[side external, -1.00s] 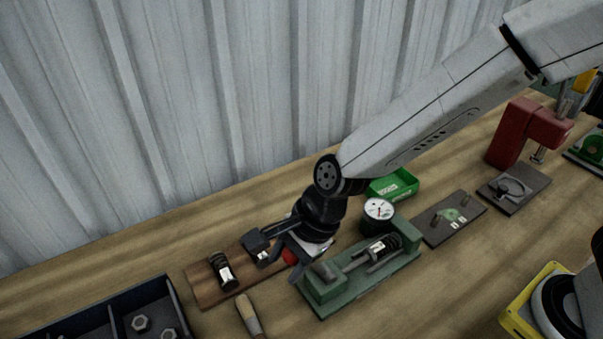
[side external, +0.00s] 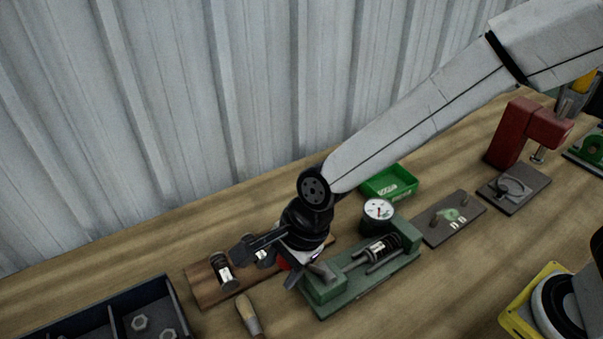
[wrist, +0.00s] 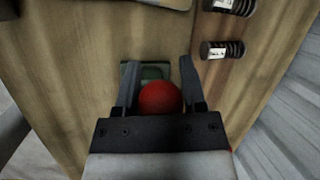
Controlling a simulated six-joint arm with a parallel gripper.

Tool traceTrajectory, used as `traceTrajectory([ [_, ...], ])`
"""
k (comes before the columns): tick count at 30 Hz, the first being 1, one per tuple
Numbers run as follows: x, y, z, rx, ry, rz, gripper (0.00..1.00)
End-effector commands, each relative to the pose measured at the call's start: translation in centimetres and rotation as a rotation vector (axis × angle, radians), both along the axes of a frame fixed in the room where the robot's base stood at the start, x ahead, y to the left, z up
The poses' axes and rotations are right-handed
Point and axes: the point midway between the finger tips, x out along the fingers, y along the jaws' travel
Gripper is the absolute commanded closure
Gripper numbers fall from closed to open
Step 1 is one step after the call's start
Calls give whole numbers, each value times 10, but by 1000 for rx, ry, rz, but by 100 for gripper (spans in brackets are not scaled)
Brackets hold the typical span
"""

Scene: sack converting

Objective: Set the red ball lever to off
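The red ball (wrist: 160,98) shows in the wrist view between the two fingers of my gripper (wrist: 159,72), close to its palm. The fingers stand apart on either side of it; I cannot tell whether they touch it. In the side view only a sliver of the red ball (side external: 283,264) shows beside my gripper (side external: 284,262), which hides the rest and any lever arm. A small dark green piece (wrist: 152,70) lies beyond the ball in the wrist view. The off mark cannot be made out.
A wooden board (side external: 206,295) with black coiled parts lies left of my gripper. A green fixture (side external: 345,293) with a spring and a dial gauge (side external: 378,210) stand close on the right. A wooden-handled tool (side external: 249,315) and a dark bin of nuts (side external: 110,318) lie in front.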

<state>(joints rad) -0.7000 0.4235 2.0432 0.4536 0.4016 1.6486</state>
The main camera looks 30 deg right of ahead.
Motion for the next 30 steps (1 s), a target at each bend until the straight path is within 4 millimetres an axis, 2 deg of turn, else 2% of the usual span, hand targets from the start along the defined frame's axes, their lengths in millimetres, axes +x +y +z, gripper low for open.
traceTrajectory([
  [1, 0, 1, -1, 0, 0, 1, 33],
  [3, 0, 1, -1, 0, 1, 1, 14],
  [17, -1, -1, 3, 1, 0, 1, 14],
  [23, -2, -5, 15, 2, -1, 0, 14],
  [30, -5, -13, 39, 2, -1, 0, 14],
])
